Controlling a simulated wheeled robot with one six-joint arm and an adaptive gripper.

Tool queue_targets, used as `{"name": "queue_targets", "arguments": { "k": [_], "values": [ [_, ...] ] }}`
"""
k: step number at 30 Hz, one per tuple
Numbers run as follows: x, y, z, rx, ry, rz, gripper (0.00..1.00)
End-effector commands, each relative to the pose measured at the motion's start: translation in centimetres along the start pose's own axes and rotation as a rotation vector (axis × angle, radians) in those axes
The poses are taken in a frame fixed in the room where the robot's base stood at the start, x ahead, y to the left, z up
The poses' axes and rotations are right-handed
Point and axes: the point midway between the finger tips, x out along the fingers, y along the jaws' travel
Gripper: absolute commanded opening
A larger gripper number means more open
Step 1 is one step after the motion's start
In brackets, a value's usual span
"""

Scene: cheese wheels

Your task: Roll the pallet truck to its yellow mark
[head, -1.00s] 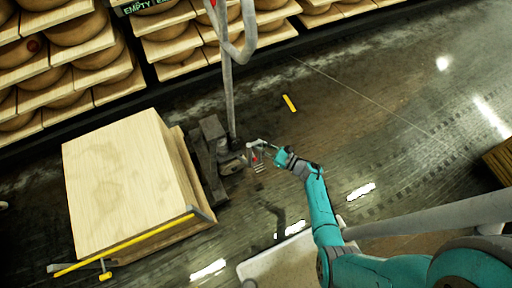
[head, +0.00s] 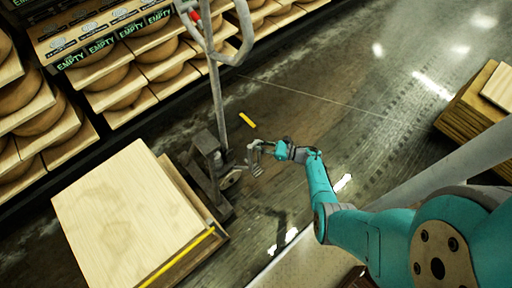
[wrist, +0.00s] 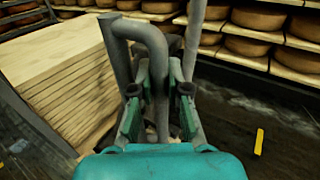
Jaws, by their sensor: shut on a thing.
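The pallet truck (head: 208,180) stands on the dark floor left of my gripper, with a tall grey post and looped handle (head: 242,42). A stack of pale boards (head: 125,215) sits at its left. The yellow mark (head: 247,120) is a short stripe on the floor, just right of the truck's post; it also shows in the wrist view (wrist: 259,141), right of the fingers. My gripper (head: 256,155) is to the right of the truck's base in the head view. In the wrist view my gripper (wrist: 158,105) is shut around a grey tube of the truck's handle (wrist: 153,45).
Shelves of cheese wheels (head: 130,85) run along the upper left, with a dark base edge. Another stack of boards (head: 475,108) stands at the right. A yellow bar (head: 180,258) lies along the near edge of the truck's load. The floor beyond the mark is clear.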

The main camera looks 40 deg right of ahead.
Motion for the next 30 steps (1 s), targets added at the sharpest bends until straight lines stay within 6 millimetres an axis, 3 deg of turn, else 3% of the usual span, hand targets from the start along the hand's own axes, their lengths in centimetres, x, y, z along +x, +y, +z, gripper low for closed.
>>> {"name": "queue_targets", "arguments": {
  "k": [8,9,11,22,30],
  "values": [
    [0.1,-0.3,0.4,-0.006,-0.006,0.000,0.00],
    [0.1,-0.3,0.4,-0.007,-0.006,0.000,0.17],
    [0.1,-0.3,0.4,-0.006,-0.006,0.000,0.27],
    [-0.4,-0.1,0.1,-0.002,-0.002,-0.001,0.27],
    [-4.4,-0.2,0.1,-0.002,-0.003,-0.006,0.27]
  ]
}}
